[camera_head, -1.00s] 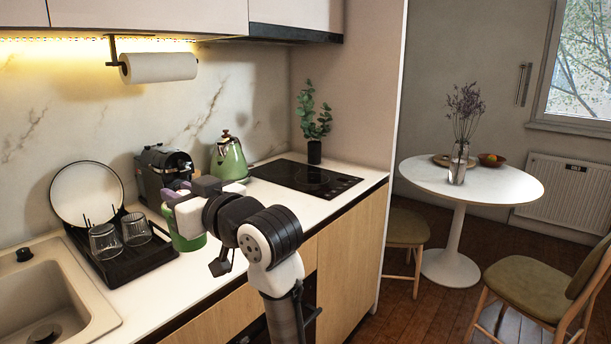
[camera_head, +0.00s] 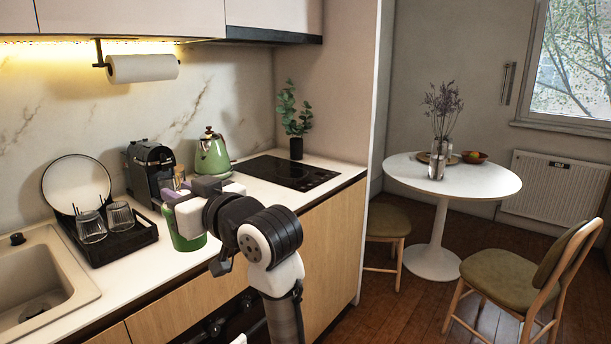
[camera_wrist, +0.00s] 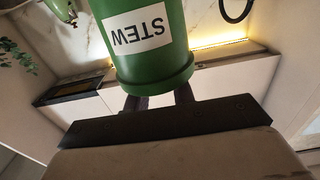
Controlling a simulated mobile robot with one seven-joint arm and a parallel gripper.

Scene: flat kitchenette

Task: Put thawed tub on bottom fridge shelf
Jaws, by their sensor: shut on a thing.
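The thawed tub is a green round container (camera_head: 187,242) with a white label; it hangs at the front of the counter in the head view, partly hidden by my gripper and arm. In the wrist view the tub (camera_wrist: 182,62) fills the top middle, and its label reads STEW upside down. My gripper (camera_head: 176,193) is shut on the tub near its rim, and both dark fingers show against it in the wrist view. I cannot tell from the head view whether the tub clears the counter. No fridge or fridge shelf is recognisable in view.
A coffee machine (camera_head: 150,170), green kettle (camera_head: 211,158) and black hob (camera_head: 287,172) stand along the counter behind my gripper. A dish rack (camera_head: 118,243) and sink (camera_head: 36,275) lie left. Chairs and a round table (camera_head: 405,169) stand right, with bare floor before them.

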